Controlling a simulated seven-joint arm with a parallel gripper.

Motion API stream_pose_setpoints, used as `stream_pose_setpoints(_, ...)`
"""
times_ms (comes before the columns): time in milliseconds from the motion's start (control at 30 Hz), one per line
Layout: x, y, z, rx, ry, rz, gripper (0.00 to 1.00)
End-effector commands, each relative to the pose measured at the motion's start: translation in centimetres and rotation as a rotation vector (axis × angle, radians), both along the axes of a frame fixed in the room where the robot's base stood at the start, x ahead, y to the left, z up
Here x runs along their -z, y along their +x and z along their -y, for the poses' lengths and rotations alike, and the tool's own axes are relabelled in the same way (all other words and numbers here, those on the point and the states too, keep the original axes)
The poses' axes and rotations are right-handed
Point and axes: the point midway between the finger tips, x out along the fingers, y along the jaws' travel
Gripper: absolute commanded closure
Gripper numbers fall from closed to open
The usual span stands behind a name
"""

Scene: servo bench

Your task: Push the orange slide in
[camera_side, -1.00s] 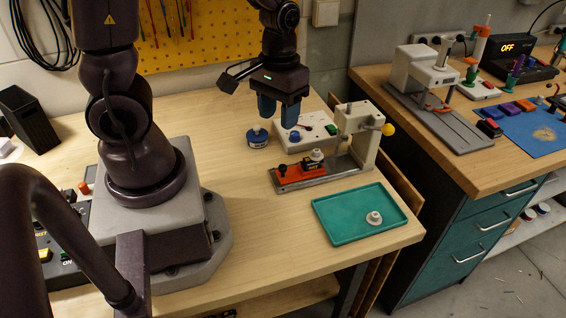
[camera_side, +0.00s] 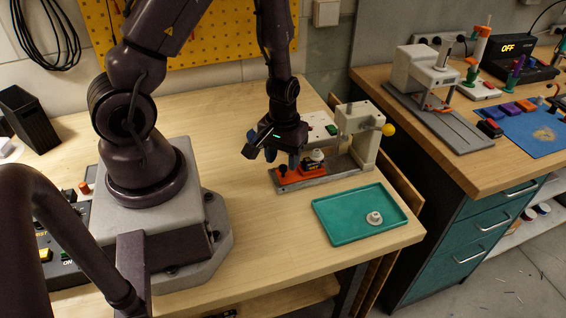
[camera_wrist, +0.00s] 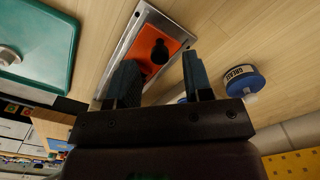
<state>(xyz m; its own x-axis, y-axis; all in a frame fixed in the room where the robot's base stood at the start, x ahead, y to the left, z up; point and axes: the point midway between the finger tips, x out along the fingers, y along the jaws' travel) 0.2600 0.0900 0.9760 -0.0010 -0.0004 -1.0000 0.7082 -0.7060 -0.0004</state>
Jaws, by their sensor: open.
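The orange slide (camera_side: 288,178) sits at the left end of a grey metal base plate (camera_side: 345,175) in the side view. A black knob (camera_side: 282,169) stands up from it. A dark part with a pale round top (camera_side: 315,160) sits at the slide's right end. In the wrist view the orange slide (camera_wrist: 166,63) and its black knob (camera_wrist: 159,50) lie beyond my fingertips. My gripper (camera_side: 282,158) is open and empty, low over the slide's left part. Its two blue fingers (camera_wrist: 158,72) are apart in the wrist view, and the left one partly hides the slide.
A press with a yellow-ball lever (camera_side: 388,130) stands at the plate's right end. A green tray (camera_side: 345,228) with a pale round piece (camera_side: 374,218) lies in front. A blue grease tin (camera_wrist: 244,80) is right of my fingers in the wrist view.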

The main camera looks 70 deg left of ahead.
Motion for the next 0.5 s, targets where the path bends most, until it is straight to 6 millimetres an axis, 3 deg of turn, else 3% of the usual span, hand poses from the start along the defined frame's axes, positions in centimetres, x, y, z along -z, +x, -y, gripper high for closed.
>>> stream_pose_setpoints(200, 1.9, 0.0, 0.0, 0.001, 0.0, 0.0, 0.54)
stream_pose_setpoints(500, 2.2, 0.1, 0.0, 0.002, 0.0, 0.001, 0.54)
